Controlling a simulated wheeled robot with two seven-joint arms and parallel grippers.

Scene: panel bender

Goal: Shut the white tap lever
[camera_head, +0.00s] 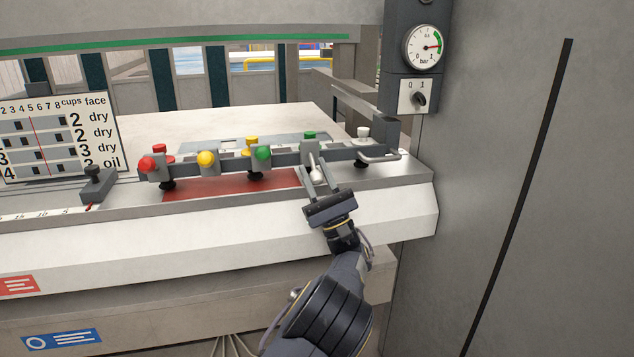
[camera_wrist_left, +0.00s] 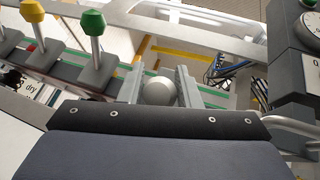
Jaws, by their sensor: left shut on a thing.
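A rail (camera_head: 225,161) carries coloured tap levers along the front of the machine bed. The white tap lever's round knob (camera_head: 317,176) sits between the fingers of my left gripper (camera_head: 318,172). In the left wrist view the white knob (camera_wrist_left: 158,91) shows between the two grey fingers (camera_wrist_left: 160,88), which are shut on it. The fingers and palm hide the lever's stem, so its angle cannot be told. A green lever knob (camera_head: 263,152) stands just left of the gripper. My right gripper is not in view.
Yellow (camera_head: 206,158) and red (camera_head: 148,164) knobs stand further left. Another white-topped piece (camera_head: 362,132) stands near the rail's right end, by a bent metal handle (camera_head: 380,157). A gauge post (camera_head: 407,70) and a large grey panel (camera_head: 535,200) bound the right side.

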